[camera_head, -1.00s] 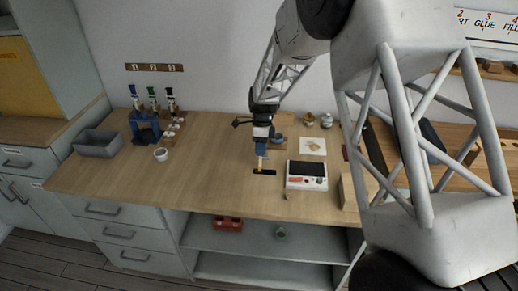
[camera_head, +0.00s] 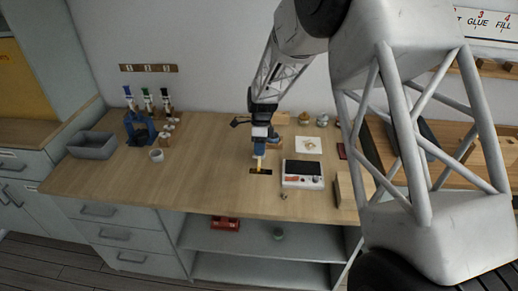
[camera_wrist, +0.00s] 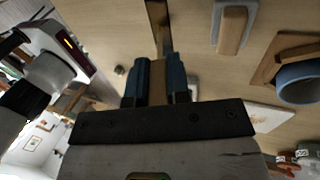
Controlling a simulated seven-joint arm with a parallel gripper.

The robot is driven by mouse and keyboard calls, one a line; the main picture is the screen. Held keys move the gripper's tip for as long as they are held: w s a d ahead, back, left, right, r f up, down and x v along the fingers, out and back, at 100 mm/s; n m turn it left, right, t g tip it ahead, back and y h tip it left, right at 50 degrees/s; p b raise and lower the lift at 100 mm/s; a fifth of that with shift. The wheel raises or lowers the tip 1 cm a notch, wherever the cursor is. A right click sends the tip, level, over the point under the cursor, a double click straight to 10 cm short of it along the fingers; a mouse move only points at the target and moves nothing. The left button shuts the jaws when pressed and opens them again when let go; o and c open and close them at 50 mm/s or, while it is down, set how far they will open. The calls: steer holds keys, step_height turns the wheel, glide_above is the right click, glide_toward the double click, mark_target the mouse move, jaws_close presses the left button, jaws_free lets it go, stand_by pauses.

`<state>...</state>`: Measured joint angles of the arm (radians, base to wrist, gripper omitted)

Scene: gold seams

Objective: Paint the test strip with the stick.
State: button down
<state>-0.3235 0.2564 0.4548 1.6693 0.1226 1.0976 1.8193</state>
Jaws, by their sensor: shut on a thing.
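My gripper (camera_head: 259,152) points down over the middle of the bench, its blue fingers shut on a pale wooden stick (camera_head: 259,163). In the wrist view the stick (camera_wrist: 158,82) sits between the two blue fingers (camera_wrist: 158,75). The test strip is a short dark strip (camera_head: 266,172) lying flat on the bench, right under the stick's lower end. In the wrist view the strip (camera_wrist: 158,25) runs up from just beyond the fingers, with a brownish tone. I cannot tell whether the stick's tip touches the strip, and no clear paint mark is visible.
A white device (camera_head: 302,183) with a dark screen stands just right of the strip. A white sheet (camera_head: 308,146) lies behind it. A blue cup (camera_wrist: 300,85) stands on a wooden block near my gripper. A grey bin (camera_head: 92,147) is far left.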

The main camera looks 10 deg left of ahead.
steer(key=shift+d, duration=0.35)
steer(key=shift+d, duration=0.1)
steer(key=shift+d, duration=0.35)
stand_by(0.4)
steer(key=shift+d, duration=0.5)
steer(key=shift+d, duration=0.1)
steer(key=shift+d, duration=0.35)
steer(key=shift+f, duration=0.1)
steer(key=shift+d, duration=0.45)
